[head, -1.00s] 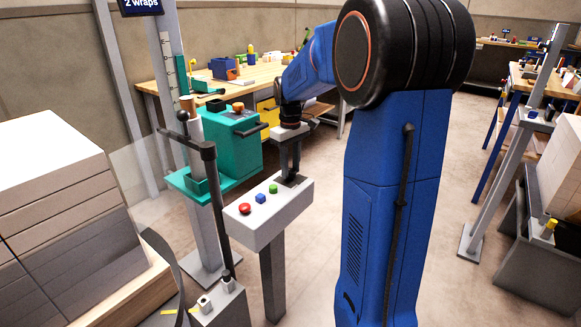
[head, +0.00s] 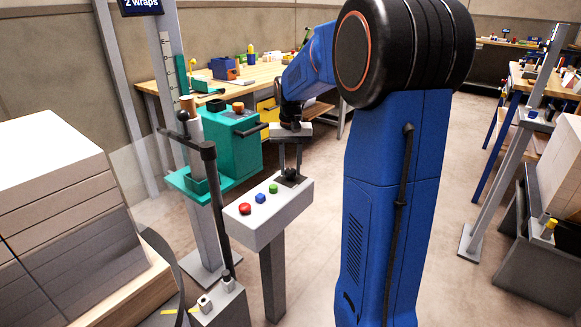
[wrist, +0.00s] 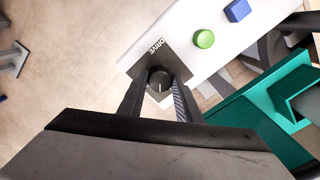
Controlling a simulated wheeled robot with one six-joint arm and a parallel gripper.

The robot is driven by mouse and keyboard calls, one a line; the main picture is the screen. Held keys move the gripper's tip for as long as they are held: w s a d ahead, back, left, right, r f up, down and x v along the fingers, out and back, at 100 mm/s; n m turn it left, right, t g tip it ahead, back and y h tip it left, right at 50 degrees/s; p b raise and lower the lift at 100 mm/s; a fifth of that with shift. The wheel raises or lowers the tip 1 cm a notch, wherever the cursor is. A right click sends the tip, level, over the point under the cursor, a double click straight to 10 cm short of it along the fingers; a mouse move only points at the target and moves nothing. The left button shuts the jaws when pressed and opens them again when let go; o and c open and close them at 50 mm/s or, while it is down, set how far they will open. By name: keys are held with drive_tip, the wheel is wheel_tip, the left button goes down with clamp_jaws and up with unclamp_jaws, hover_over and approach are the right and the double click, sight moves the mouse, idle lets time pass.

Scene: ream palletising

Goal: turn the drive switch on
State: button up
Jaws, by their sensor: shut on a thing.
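The drive switch (wrist: 160,82) is a round black knob on a dark plate labelled DRIVE, at the end of a white control box (head: 268,217). In the wrist view a light mark shows on the knob's top. My gripper (head: 289,172) points down over that end of the box in the head view. In the wrist view its two fingers (wrist: 159,92) stand on either side of the knob, shut on it.
A green button (head: 273,188), a blue button (head: 260,198) and a red button (head: 245,208) sit on the same box. A teal machine (head: 232,145) stands close behind left. A stack of reams (head: 60,200) is at the left. Open floor lies right.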

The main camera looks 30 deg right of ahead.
sight(290, 170)
drive_tip(key=m, duration=0.4)
drive_tip(key=shift+m, duration=0.3)
drive_tip(key=m, duration=0.4)
drive_tip(key=shift+m, duration=0.4)
drive_tip(key=o, duration=1.1)
wheel_tip(290, 170, up, 17)
drive_tip(key=shift+r, duration=0.2)
idle(0.3)
